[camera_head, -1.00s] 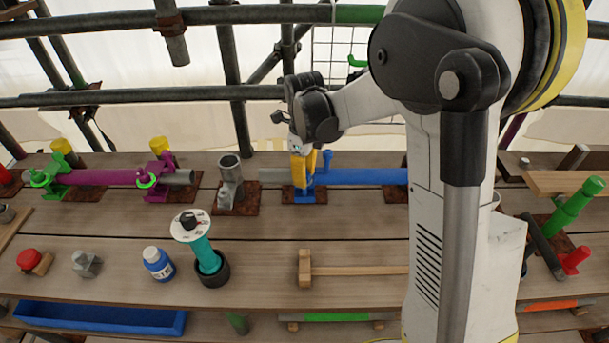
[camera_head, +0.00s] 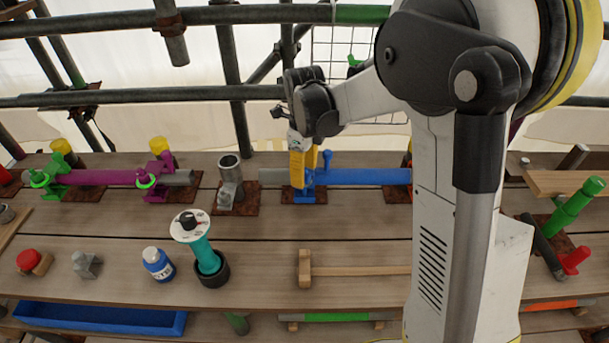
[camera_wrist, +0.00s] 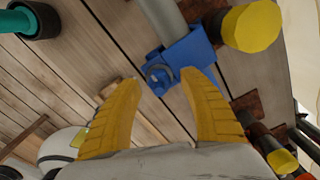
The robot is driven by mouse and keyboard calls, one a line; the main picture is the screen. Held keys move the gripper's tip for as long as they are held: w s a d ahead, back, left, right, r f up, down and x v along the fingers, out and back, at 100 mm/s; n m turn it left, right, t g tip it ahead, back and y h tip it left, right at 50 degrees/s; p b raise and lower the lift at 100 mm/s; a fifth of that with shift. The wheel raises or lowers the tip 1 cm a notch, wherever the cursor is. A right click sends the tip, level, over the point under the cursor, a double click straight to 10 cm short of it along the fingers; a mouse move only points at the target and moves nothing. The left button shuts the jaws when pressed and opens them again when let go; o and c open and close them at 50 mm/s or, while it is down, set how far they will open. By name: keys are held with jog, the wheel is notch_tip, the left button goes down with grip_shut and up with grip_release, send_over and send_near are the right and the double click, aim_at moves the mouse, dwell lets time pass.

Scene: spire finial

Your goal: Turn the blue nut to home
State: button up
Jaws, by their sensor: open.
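A blue clamp (camera_head: 304,196) sits on a rusty plate on the bench, holding the blue tube (camera_head: 365,176); a blue knob-topped post (camera_head: 327,158) rises beside it. My gripper (camera_head: 303,178) points down over the clamp, its yellow fingers hiding part of it. A round bluish ring, probably the blue nut (camera_wrist: 159,73), shows between the fingertips. I cannot tell whether either finger touches it. Its home mark is not discernible.
A grey upright socket (camera_head: 230,180) stands left of the blue clamp. Purple and green clamps (camera_head: 155,175) are further left. A yellow cap (camera_wrist: 251,27) is close to the right finger.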

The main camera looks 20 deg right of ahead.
notch_tip(320, 180, up, 11)
jog(key=shift+f, duration=0.1)
dwell(0.4)
jog(key=shift+s, duration=0.1)
jog(key=shift+s+n, duration=0.25)
jog(key=shift+n, duration=0.05)
jog(key=s+f+n+t+b, duration=0.1)
jog(key=s+n+t, duration=0.2)
jog(key=s+n, duration=0.6)
jog(key=s+f+n+t+b, duration=0.1)
jog(key=s+n+t, duration=0.3)
jog(key=s+n, duration=0.6)
jog(key=shift+s+f+n+b, duration=0.2)
jog(key=shift+f+n+b, duration=0.4)
jog(key=shift+n, duration=2.6)
jog(key=shift+r, duration=0.2)
